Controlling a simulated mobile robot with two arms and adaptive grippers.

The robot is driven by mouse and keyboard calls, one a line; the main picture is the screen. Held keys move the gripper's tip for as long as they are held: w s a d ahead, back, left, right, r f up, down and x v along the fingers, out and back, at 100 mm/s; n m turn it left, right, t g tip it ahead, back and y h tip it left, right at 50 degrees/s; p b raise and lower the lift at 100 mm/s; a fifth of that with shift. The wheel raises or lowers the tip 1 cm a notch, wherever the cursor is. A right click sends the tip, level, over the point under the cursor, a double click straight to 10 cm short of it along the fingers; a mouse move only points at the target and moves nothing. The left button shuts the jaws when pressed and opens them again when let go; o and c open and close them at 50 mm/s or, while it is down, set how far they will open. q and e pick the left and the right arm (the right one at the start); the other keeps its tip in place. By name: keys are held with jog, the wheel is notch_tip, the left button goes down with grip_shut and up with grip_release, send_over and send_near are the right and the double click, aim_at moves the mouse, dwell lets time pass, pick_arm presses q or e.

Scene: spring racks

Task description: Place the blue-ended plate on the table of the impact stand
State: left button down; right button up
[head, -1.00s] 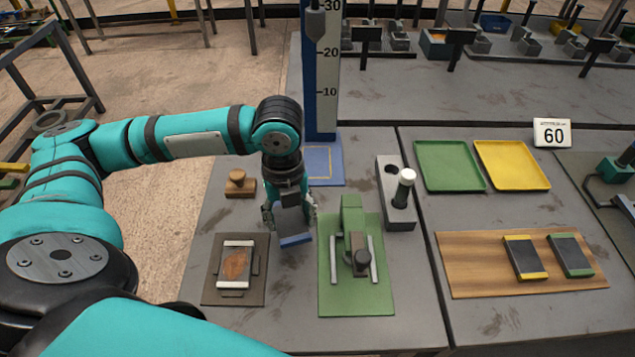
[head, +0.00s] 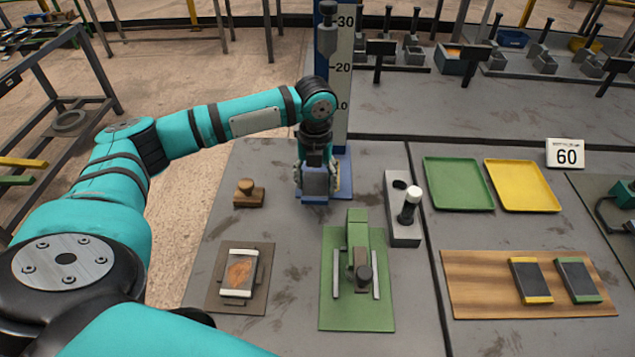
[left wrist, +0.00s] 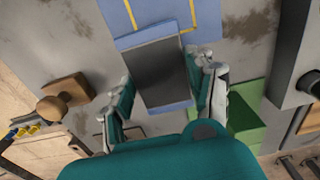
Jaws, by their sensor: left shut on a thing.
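The blue-ended plate (left wrist: 160,72) is dark grey with a blue strip at each end. My left gripper (head: 317,184) is shut on it, with a finger on each long side in the left wrist view (left wrist: 157,95). The impact stand (head: 328,90) is a tall blue column with a number scale. Its blue table (left wrist: 147,12) has a yellow outline. In the left wrist view the plate's far end overlaps the near edge of this table. I cannot tell the gap in height. In the head view my gripper hides most of the table. My right gripper is not in view.
A grey block with a white-topped post (head: 403,225) stands right of the stand. A green fixture (head: 357,290) is in front. A wooden-knobbed block (head: 248,193) and a brown pad with a rusty plate (head: 238,273) are left. A dark weight (head: 327,38) hangs on the column.

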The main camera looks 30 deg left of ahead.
aim_at(318, 179)
pick_arm(q)
jog(key=shift+w+a+f, duration=0.1)
jog(key=shift+w+a, duration=0.05)
jog(key=shift+w, duration=0.3)
jog(key=shift+w+a+f, duration=0.1)
jog(key=shift+w+a, duration=0.05)
jog(key=shift+w, duration=0.3)
jog(key=shift+f+p, duration=0.4)
jog(key=shift+f, duration=1.2)
jog(key=shift+s+f, duration=0.1)
jog(key=shift+c, duration=2.2)
grip_release()
notch_tip(318, 179, up, 12)
jog(key=shift+r+b, duration=0.1)
jog(key=shift+b, duration=0.55)
jog(key=shift+s+d, duration=0.1)
